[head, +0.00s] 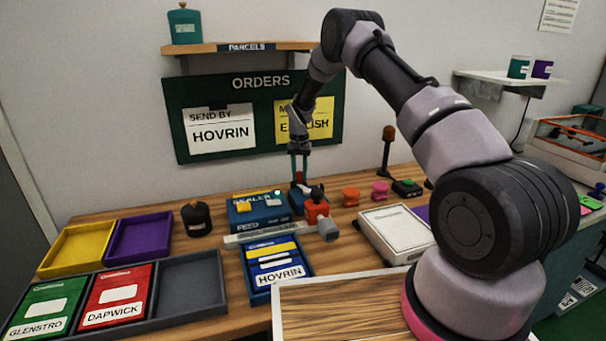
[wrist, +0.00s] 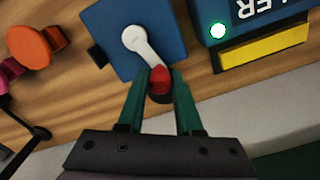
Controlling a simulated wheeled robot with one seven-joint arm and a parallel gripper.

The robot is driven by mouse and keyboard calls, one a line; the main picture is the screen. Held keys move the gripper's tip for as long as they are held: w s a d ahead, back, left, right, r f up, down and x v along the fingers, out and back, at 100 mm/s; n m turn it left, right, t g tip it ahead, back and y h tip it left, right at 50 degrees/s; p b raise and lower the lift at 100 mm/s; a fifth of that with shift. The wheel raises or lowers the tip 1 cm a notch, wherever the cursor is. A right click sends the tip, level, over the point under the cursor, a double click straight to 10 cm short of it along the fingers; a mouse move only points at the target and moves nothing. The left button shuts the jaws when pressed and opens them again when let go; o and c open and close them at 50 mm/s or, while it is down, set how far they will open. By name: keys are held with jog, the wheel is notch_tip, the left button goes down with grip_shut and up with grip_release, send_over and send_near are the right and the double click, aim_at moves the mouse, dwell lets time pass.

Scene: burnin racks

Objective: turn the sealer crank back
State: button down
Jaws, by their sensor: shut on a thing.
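The sealer (head: 262,214) is a blue box on the bench, left of my gripper in the head view. In the wrist view part of it (wrist: 262,28) shows at the upper right, with a lit green lamp (wrist: 218,31) and a yellow strip. The crank has a pale metal arm (wrist: 143,47) on a blue block (wrist: 113,22) and a red knob (wrist: 159,80) at its near end. My gripper (wrist: 159,84) has its green fingers shut on the red knob. In the head view my gripper (head: 299,168) points down at the crank, whose arm is too small to make out.
An orange and grey tool (head: 316,209) lies just in front of the crank. A blue tray (head: 258,293) holds a HOVRIN packet. Orange and pink spools (head: 351,196) and a white box (head: 398,233) stand to the right. Yellow and purple trays (head: 75,250) are at the left.

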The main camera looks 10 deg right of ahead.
jog(key=n, duration=0.2)
jog(key=s+a+n, duration=0.1)
jog(key=shift+a+n, duration=0.2)
jog(key=shift+n, duration=0.2)
jog(key=n, duration=0.1)
jog(key=s+a+n, duration=0.1)
jog(key=n, duration=0.1)
jog(key=shift+s+n, duration=0.2)
jog(key=shift+n, duration=0.1)
jog(key=n, duration=0.1)
jog(key=s+n, duration=0.1)
jog(key=n, duration=0.1)
jog(key=shift+s+a+n, duration=0.2)
jog(key=shift+s+n, duration=0.05)
jog(key=shift+n, duration=0.05)
jog(key=shift+s+n, duration=0.45)
jog(key=shift+n, duration=0.5)
jog(key=shift+s+n, duration=0.4)
jog(key=shift+n, duration=0.55)
jog(key=c, duration=0.6)
grip_release()
jog(key=shift+r, duration=0.1)
